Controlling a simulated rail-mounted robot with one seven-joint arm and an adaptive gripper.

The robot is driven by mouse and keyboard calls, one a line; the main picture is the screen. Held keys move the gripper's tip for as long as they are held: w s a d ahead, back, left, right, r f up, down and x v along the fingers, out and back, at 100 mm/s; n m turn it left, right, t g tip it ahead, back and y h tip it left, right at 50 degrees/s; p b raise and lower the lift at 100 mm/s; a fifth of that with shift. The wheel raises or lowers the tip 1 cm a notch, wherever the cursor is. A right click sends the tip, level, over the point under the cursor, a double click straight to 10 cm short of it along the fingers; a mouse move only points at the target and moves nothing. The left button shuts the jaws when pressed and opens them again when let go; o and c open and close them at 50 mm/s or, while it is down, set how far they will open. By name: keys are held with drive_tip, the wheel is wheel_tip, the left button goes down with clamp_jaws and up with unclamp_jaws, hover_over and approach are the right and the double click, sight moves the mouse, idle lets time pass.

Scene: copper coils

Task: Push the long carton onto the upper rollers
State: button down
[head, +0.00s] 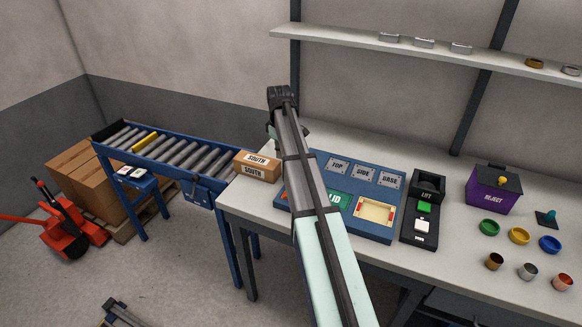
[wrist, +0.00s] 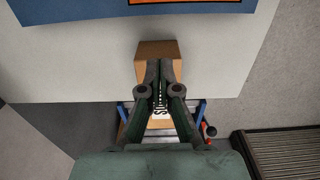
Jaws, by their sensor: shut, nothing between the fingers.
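The long carton (head: 257,166) is brown with white SOUTH labels. It lies at the left edge of the table, beside the near end of the blue roller conveyor. In the wrist view the carton (wrist: 157,48) spans the table edge, one end over the table and the other toward the rollers. The upper rollers (head: 180,153) are grey with one yellow roller, on a blue frame sloping away to the left. My gripper (wrist: 160,64) is shut and empty; its fingers overlap the carton in the wrist view, and contact cannot be told.
A blue panel (head: 322,163) with TOP, SIDE and BASE plates stands right of the carton. Brown boxes (head: 110,190) and a red pallet truck (head: 70,228) stand left.

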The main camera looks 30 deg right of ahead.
wheel_tip(320, 180, down, 10)
drive_tip(key=p, duration=0.2)
drive_tip(key=shift+a+p, duration=0.1)
drive_tip(key=shift+p, duration=0.3)
drive_tip(key=shift+w, duration=0.1)
drive_tip(key=w+a+b, duration=0.1)
drive_tip(key=w+a, duration=0.3)
drive_tip(key=w, duration=0.2)
drive_tip(key=w+a+b, duration=0.1)
drive_tip(key=w+a, duration=0.4)
drive_tip(key=w, duration=0.1)
drive_tip(key=w+a, duration=0.5)
drive_tip(key=w, duration=0.1)
drive_tip(key=shift+w+a+b, duration=0.2)
drive_tip(key=shift+a+b, duration=0.05)
drive_tip(key=shift+b, duration=0.15)
drive_tip(key=shift+r, duration=0.1)
